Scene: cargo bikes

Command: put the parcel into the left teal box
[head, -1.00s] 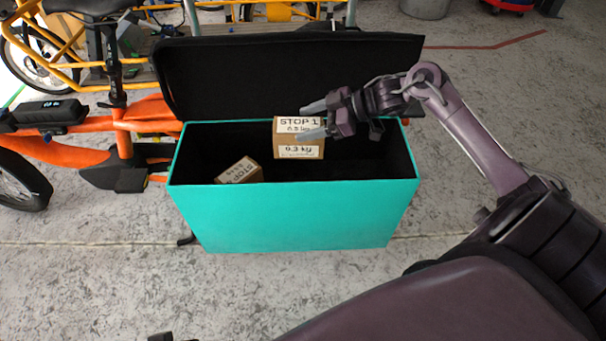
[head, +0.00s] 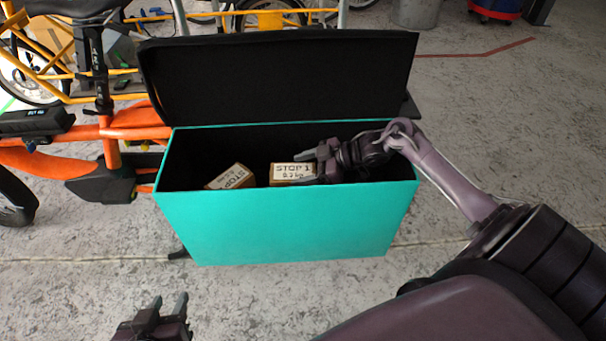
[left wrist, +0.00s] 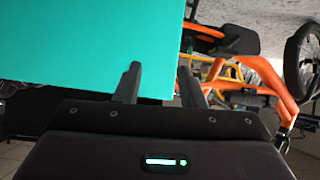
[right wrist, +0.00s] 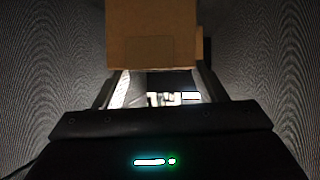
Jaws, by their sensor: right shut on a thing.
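The parcel (head: 292,173), a small brown carton with a white "STOP 1" label, is inside the open teal box (head: 285,225), below rim level. My right gripper (head: 308,167) reaches into the box from the right and is shut on this parcel. In the right wrist view the carton (right wrist: 150,40) stands at the fingers, between dark box walls. I cannot tell whether it touches the floor. A second labelled carton (head: 232,177) lies tilted inside, to its left. My left gripper (head: 168,300) is open and empty in front of the box, low in the head view.
The black lid (head: 280,78) stands open behind the box. An orange cargo bike (head: 135,132) is close on the left. A yellow bike frame (head: 50,45) stands further back. The floor right of and in front of the box is clear.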

